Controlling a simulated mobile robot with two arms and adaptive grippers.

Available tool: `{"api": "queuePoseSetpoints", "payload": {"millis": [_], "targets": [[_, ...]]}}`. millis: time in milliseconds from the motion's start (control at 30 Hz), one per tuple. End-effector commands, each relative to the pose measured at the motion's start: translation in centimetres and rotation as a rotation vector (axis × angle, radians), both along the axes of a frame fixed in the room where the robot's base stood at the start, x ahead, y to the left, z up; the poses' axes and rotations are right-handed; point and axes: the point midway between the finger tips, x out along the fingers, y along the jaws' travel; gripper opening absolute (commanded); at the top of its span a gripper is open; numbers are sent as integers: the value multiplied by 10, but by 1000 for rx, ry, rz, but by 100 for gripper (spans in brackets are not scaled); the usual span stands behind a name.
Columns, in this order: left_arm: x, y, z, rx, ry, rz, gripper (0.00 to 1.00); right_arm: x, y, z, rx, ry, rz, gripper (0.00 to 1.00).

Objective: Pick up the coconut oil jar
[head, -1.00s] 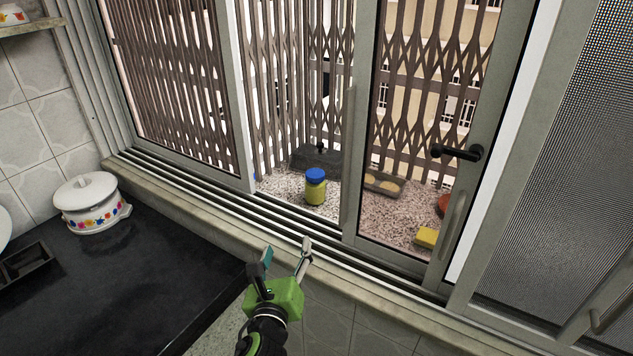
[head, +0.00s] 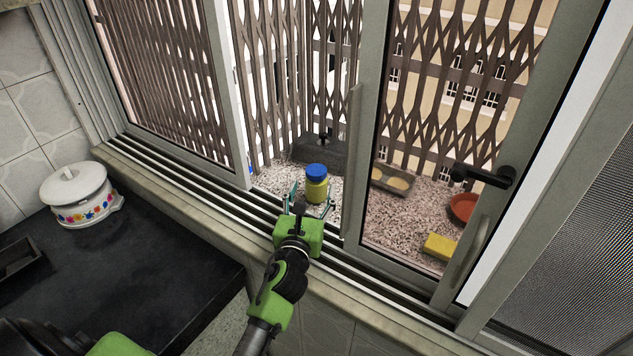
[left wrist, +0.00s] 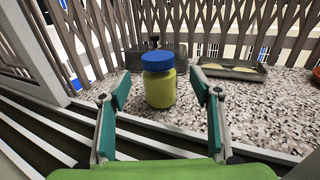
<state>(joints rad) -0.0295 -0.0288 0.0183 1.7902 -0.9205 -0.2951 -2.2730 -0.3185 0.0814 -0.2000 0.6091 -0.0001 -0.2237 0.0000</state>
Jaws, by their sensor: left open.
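The coconut oil jar (head: 317,189) is yellow-green with a blue lid. It stands upright on the speckled ledge outside the open part of the window. In the left wrist view the jar (left wrist: 159,86) is straight ahead, roughly centred between the fingertips and a little beyond them. My left gripper (head: 312,200) is open and reaches through the window gap, with its fingers spread to either side of the jar's near side. In the left wrist view the open fingers (left wrist: 165,88) show clear gaps to the jar on both sides. My right gripper is not in view.
The window frame post (head: 352,170) stands close right of the gripper, and the left sash edge (head: 232,120) is to the left. A dark block (head: 318,151) and a tray (head: 394,180) lie behind the jar. A yellow sponge (head: 440,247) and red dish (head: 464,208) sit behind the glass.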

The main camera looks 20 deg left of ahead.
Motion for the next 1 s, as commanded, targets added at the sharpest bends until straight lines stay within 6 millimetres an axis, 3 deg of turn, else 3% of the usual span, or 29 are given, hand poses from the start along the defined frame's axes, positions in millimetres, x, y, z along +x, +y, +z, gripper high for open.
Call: {"api": "queuePoseSetpoints", "payload": {"millis": [267,533,833,867,1000], "targets": [[21,6,8,-2,-1,1,58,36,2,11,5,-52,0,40],[54,17,10,-2,-1,1,58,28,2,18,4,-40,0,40],[58,18,9,-2,0,0,58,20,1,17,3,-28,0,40],[58,18,9,-2,0,0,52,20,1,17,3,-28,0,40],[57,18,9,-1,1,0,16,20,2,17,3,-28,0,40]]}}
